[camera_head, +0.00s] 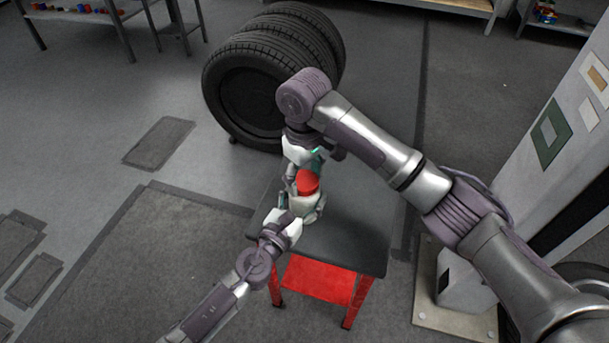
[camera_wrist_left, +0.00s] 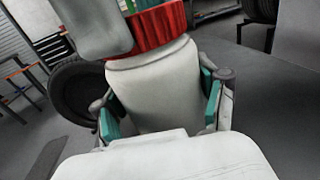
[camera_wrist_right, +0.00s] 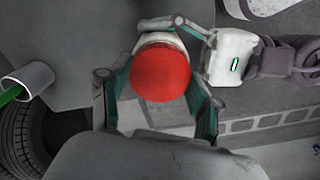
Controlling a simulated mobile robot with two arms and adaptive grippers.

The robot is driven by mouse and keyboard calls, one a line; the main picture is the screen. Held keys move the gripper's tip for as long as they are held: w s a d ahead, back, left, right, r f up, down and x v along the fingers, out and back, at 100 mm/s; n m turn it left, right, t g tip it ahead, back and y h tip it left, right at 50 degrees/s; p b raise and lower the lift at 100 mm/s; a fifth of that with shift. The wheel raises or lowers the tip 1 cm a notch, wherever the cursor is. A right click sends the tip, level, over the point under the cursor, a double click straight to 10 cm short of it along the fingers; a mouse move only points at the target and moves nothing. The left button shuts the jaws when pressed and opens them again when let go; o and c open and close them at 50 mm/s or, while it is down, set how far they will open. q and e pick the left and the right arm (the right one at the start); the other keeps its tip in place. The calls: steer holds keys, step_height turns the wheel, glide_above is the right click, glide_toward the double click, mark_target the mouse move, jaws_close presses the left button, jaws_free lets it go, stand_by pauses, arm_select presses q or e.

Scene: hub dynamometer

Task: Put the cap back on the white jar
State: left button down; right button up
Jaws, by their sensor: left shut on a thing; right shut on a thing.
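The white jar (camera_head: 308,206) stands upright over the small dark-topped table. My left gripper (camera_head: 297,212) is shut around its body, and the jar fills the left wrist view (camera_wrist_left: 155,90). The red cap (camera_head: 307,182) sits right at the top of the jar; it also shows in the left wrist view (camera_wrist_left: 152,30) and the right wrist view (camera_wrist_right: 160,72). My right gripper (camera_head: 307,170) comes from above and behind and is shut on the cap. The cap and jar top appear to touch. Whether the thread is engaged is hidden.
The table (camera_head: 350,235) has a bare dark top right of the jar and a red lower shelf (camera_head: 318,280). Stacked tyres (camera_head: 265,75) stand behind it. A pale cabinet (camera_head: 560,120) stands at the right. The grey floor at left is open.

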steer(key=o, duration=1.4)
steer(key=shift+c, duration=0.2)
steer(key=shift+r, duration=0.1)
step_height(320, 180, up, 12)
arm_select(q)
jaws_free()
